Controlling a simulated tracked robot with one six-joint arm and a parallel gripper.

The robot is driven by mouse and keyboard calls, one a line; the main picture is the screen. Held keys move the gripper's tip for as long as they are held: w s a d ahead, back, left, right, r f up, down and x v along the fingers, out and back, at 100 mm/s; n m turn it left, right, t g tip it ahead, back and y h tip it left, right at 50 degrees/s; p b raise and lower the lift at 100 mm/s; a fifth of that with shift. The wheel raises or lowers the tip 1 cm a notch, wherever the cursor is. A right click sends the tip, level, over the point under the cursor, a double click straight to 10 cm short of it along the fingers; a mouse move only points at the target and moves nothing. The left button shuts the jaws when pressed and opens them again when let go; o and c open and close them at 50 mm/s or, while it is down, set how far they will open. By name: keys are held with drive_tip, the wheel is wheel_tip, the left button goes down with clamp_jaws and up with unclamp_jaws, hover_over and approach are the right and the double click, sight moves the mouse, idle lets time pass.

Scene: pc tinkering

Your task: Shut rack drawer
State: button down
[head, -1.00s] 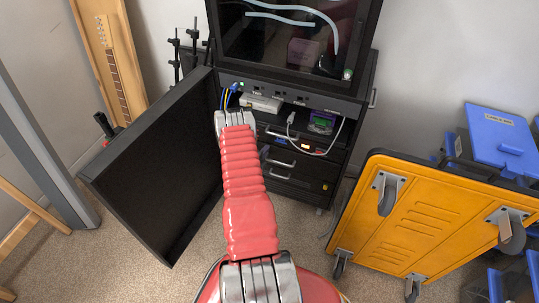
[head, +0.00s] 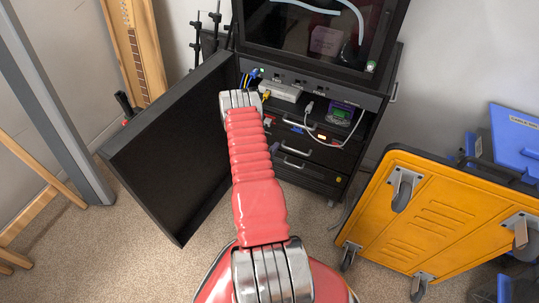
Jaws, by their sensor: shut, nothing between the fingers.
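The black rack (head: 384,117) stands at the back centre, with its large dark door (head: 180,150) swung open to the left. Below its equipment shelf are black drawers with silver handles: an upper handle (head: 296,150) and a lower handle (head: 293,164). I cannot tell how far any drawer stands out. My red ribbed arm reaches up to the rack's left front, and its metal wrist joint covers part of the opening beside the door. My gripper's fingers are hidden beyond that joint, so I cannot see whether they touch anything.
Small devices with cables, including a white box (head: 281,91) and a green-screened unit (head: 341,115), sit in the rack. An orange wheeled cart (head: 432,215) lies tipped at right, near blue bins (head: 517,140). Speckled floor (head: 130,258) is free at lower left.

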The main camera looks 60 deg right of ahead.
drive_tip(key=v, duration=0.6)
drive_tip(key=shift+a, duration=0.1)
idle(0.3)
